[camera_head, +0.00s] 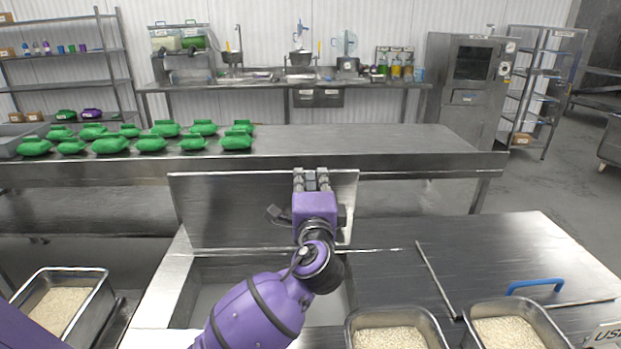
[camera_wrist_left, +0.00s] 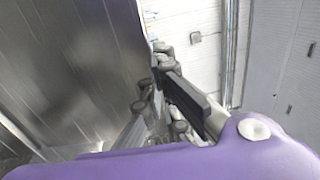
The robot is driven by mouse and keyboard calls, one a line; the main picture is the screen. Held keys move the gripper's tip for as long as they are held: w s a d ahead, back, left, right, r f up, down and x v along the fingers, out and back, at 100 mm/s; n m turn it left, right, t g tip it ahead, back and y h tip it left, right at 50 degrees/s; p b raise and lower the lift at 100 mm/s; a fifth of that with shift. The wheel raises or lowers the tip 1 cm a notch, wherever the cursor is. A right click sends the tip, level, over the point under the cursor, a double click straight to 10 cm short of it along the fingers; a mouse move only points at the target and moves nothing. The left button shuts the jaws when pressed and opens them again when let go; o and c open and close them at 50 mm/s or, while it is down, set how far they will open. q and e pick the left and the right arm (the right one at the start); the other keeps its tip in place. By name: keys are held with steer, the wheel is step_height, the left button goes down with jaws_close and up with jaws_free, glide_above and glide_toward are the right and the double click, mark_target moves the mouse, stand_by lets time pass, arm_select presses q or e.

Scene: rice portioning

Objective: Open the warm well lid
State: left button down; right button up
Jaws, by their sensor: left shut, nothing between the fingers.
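The warm well lid (camera_head: 225,210) is a flat steel panel that stands upright, hinged up at the back of the open well (camera_head: 215,280). My left gripper (camera_head: 311,174) is at the lid's top edge, right of its middle, with its fingers pointing away from me. It is shut and holds nothing. In the left wrist view my gripper (camera_wrist_left: 165,95) is close beside a large steel sheet, the lid (camera_wrist_left: 70,70). I cannot tell whether the fingers touch it. My left arm hides part of the well. My right gripper does not show.
Steel pans of rice stand at the left (camera_head: 68,300) and front right (camera_head: 395,328), with another pan (camera_head: 510,325) beside it.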

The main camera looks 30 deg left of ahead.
arm_select(q)
steer(key=x, duration=0.3)
steer(key=shift+w+a+r+p, duration=0.2)
steer(key=shift+r+p, duration=0.2)
steer(key=shift+r, duration=0.05)
steer(key=x, duration=0.2)
steer(key=f+x, duration=0.1)
steer(key=x, duration=0.2)
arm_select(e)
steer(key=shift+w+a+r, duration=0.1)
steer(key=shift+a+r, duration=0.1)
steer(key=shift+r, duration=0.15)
arm_select(q)
steer(key=shift+f, duration=0.1)
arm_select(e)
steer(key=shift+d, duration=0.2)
